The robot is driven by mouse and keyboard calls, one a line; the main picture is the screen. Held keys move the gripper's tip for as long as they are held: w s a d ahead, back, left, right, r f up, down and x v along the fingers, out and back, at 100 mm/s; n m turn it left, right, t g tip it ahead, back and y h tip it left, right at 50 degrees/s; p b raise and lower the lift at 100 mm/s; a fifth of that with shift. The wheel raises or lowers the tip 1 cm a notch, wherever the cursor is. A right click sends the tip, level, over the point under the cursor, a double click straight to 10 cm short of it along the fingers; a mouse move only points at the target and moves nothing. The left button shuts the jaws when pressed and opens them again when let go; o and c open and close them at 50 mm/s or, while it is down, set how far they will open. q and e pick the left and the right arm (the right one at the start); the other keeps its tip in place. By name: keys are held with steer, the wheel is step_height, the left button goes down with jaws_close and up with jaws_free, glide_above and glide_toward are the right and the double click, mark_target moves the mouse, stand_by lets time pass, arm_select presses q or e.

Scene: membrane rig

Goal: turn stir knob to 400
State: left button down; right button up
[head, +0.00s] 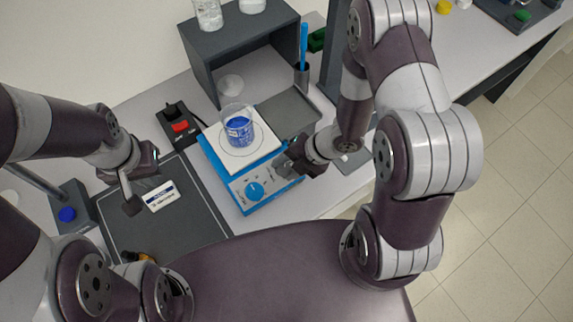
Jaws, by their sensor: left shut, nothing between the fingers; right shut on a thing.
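The blue stirrer hotplate (216,163) has a white top with a beaker of blue liquid (238,129) on it. A blue knob (254,190) shows uncovered on the front panel. My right gripper (283,168) is at the right end of that panel, shut on what appears to be the stir knob; the gripper hides this knob and its scale. The panel markings are too small to read. My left gripper (131,206) is shut and empty above the dark mat, left of a white labelled box (160,196).
A black box with a red switch (180,127) stands left of the hotplate. A dark open shelf (243,55) with glassware stands behind. A holder with a blue stick (303,48) is at the back right. The mat's front part (185,235) is mostly clear.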

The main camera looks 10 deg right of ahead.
steer(key=m+t+b, duration=0.1)
steer(key=m, duration=0.1)
steer(key=m+t+y, duration=0.1)
steer(key=m, duration=0.2)
steer(key=shift+s+d+f+y+b, duration=0.1)
steer(key=shift+f+y+b, duration=0.05)
steer(key=shift+y+b, duration=0.2)
steer(key=m+t, duration=0.1)
steer(key=m, duration=0.1)
steer(key=m+t+b, duration=0.1)
steer(key=m, duration=0.2)
steer(key=shift+s+t+b, duration=0.15)
steer(key=shift+t+b, duration=0.15)
steer(key=shift+t, duration=0.1)
steer(key=shift+m, duration=0.4)
steer(key=o, duration=1.1)
steer(key=shift+c, duration=0.2)
